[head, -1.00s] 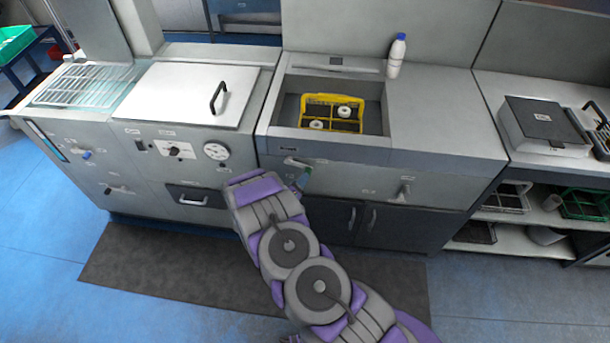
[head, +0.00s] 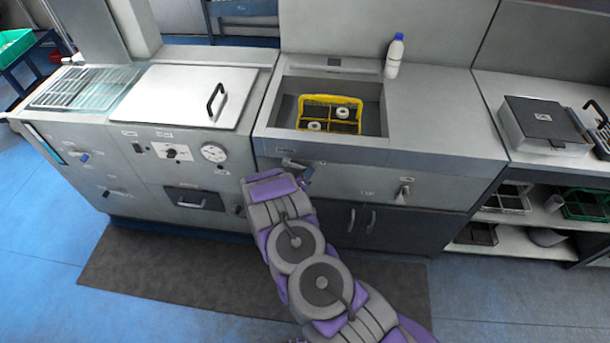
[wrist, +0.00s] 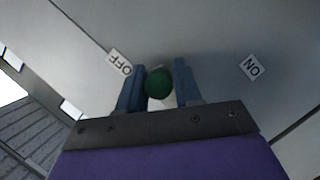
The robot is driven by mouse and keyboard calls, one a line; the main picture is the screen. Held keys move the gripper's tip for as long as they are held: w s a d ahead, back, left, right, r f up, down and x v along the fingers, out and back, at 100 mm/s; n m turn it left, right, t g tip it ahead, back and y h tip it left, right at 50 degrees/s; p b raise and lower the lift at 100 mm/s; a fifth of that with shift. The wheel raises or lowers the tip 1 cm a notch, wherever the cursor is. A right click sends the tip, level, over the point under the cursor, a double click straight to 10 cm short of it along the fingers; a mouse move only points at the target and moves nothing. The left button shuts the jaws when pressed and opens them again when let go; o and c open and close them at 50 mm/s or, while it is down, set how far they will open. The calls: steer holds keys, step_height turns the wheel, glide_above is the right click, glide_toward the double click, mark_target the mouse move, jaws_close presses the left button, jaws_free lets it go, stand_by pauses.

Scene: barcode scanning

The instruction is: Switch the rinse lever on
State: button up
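The rinse lever's green round knob (wrist: 158,83) sits between the two blue fingers of my gripper (wrist: 160,88) in the wrist view. The fingers are close on both sides of it and appear shut on it. The OFF label (wrist: 120,63) is just left of the fingers, and the ON label (wrist: 253,68) is farther right. Both labels appear upside down. In the head view, my gripper (head: 306,173) is at the sink unit's front panel, below the basin's left side; my purple and grey arm hides part of it.
A yellow crate (head: 301,112) stands in the basin, and a white bottle (head: 394,56) on the counter beside it. Another lever (head: 403,194) is on the panel to the right. Dark cupboard doors (head: 390,222) are below. A dark mat (head: 150,262) lies on the floor.

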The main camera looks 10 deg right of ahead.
jaws_close()
steer(key=shift+a+f, duration=0.1)
steer(key=shift+f, duration=0.05)
stand_by(0.4)
steer(key=w+a+f+m+t+y+p, duration=0.1)
steer(key=a+f+m+y, duration=0.4)
steer(key=m, duration=0.5)
steer(key=shift+w+a+y, duration=0.65)
steer(key=shift+a+y, duration=0.15)
steer(key=shift+a, duration=0.25)
steer(key=shift+a, duration=0.1)
steer(key=shift+o, duration=2)
jaws_free()
